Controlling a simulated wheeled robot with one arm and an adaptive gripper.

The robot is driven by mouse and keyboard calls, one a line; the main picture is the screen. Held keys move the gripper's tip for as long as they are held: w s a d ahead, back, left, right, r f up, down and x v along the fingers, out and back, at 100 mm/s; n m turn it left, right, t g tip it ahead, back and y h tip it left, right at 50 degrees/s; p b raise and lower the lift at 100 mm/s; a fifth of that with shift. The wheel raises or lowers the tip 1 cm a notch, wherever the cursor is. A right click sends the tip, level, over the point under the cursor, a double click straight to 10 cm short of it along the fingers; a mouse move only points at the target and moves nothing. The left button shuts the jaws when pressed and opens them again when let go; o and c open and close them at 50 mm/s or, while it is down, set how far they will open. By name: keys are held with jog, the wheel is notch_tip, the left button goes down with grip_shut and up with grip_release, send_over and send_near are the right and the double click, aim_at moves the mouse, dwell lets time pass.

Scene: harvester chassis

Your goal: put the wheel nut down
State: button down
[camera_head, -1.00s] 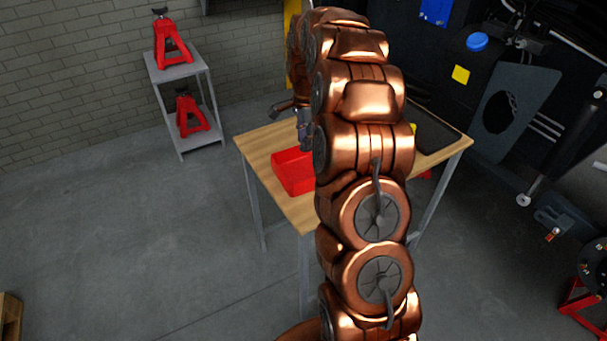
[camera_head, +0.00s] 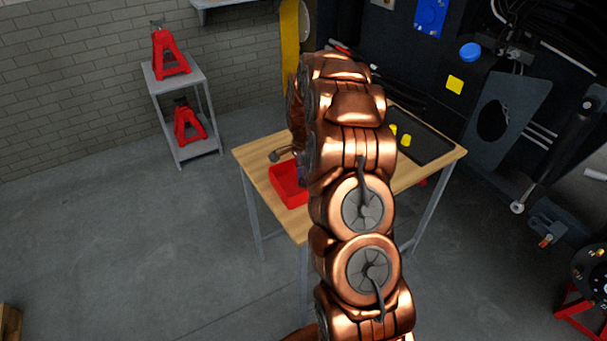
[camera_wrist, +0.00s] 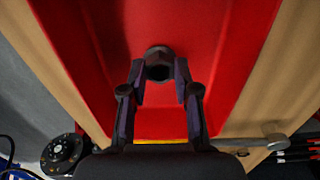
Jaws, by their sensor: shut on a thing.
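The wheel nut (camera_wrist: 158,58) is a dark hex nut between the fingertips of my gripper (camera_wrist: 160,80) in the wrist view. My gripper is shut on it. Both are over the inside of a red bin (camera_wrist: 222,50), and I cannot tell whether the nut touches its floor. In the head view the red bin (camera_head: 287,187) stands on the wooden table (camera_head: 256,160), left of my arm. My arm hides most of my gripper and the nut there.
A wrench-like tool (camera_head: 282,154) lies beside the bin. A dark tray (camera_head: 425,140) with yellow pieces (camera_head: 405,140) is at the table's right. A grey shelf (camera_head: 180,85) with red jack stands (camera_head: 171,52) is at the back left.

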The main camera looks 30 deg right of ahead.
jog(key=shift+f, duration=0.15)
jog(key=c, duration=0.9)
grip_release()
jog(key=shift+o, duration=0.2)
notch_tip(320, 180, up, 11)
jog(key=b, duration=0.3)
jog(key=s+a+r+n, duration=0.5)
jog(key=s+a+r, duration=0.15)
jog(key=a, duration=0.35)
jog(key=s+a+n, duration=0.4)
jog(key=s, duration=0.6)
jog(key=s+a+n+g, duration=0.1)
jog(key=s+a+n, duration=0.4)
jog(key=s, duration=0.6)
jog(key=s+a+n, duration=0.5)
jog(key=s, duration=0.5)
jog(key=shift+s+f+g, duration=0.35)
jog(key=shift+f+g, duration=0.05)
